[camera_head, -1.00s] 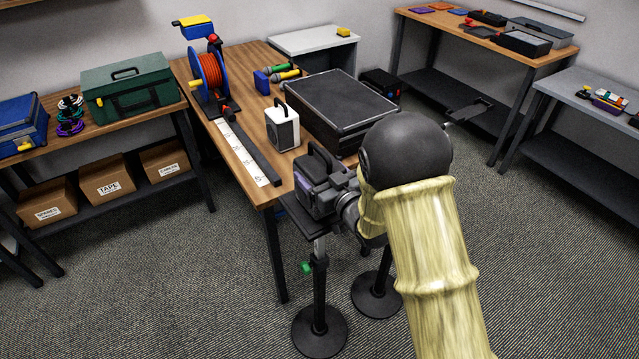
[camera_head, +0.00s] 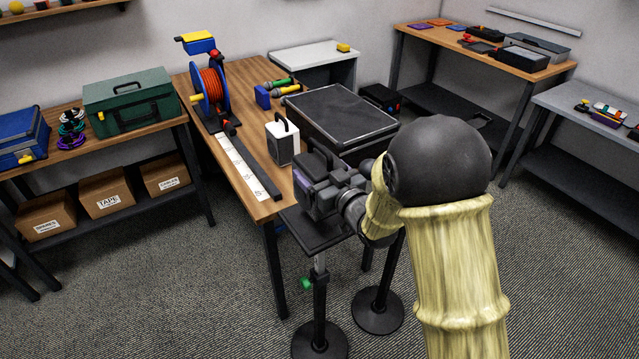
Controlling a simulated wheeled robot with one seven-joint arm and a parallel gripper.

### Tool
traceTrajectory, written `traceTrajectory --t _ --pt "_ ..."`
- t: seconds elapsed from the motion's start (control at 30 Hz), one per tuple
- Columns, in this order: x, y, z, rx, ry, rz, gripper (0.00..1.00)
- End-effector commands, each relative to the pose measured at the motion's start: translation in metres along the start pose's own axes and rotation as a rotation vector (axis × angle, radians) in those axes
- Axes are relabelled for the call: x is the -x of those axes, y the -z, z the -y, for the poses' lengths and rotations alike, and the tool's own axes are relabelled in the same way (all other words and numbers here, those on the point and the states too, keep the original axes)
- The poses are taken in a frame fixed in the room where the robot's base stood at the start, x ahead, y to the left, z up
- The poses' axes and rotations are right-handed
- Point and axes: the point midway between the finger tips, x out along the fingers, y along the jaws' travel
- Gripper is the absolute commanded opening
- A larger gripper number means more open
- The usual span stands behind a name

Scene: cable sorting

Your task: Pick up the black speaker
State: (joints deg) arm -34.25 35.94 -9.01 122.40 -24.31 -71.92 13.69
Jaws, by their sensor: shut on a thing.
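The black speaker (camera_head: 311,194), a dark box with a top handle and a purplish side face, is at the centre. My gripper (camera_head: 334,187) is shut on it from the right, and its fingers and wrist hide part of the speaker. The speaker is over a small dark stand top (camera_head: 303,229). Any gap between its underside and that top is hard to tell. A white speaker with a dark front (camera_head: 283,141) stands upright on the wooden table (camera_head: 238,118), left of and beyond my gripper.
A cable reel (camera_head: 209,85) and a long measuring strip (camera_head: 240,167) are further left. Stand poles with round bases (camera_head: 319,342) are below my gripper. The carpet at the lower left is clear.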

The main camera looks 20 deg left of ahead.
Motion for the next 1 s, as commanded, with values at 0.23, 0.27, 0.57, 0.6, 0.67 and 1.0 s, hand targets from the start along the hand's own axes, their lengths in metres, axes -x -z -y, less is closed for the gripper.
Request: traceTrajectory --t 0.23,0.27,0.57,0.6,0.67,1.0 --pt "-0.001 0.041 0.0 0.001 0.001 -0.009 0.27" --pt "-0.001 0.044 0.0 0.001 0.0 -0.008 0.27" --pt "-0.001 0.052 0.0 0.0 0.0 -0.006 0.27" --pt "-0.001 0.052 0.0 0.001 0.0 -0.006 0.27" --pt "-0.001 0.052 0.0 0.0 0.0 -0.006 0.27" --pt "-0.001 0.052 -0.001 0.001 0.0 -0.006 0.27"
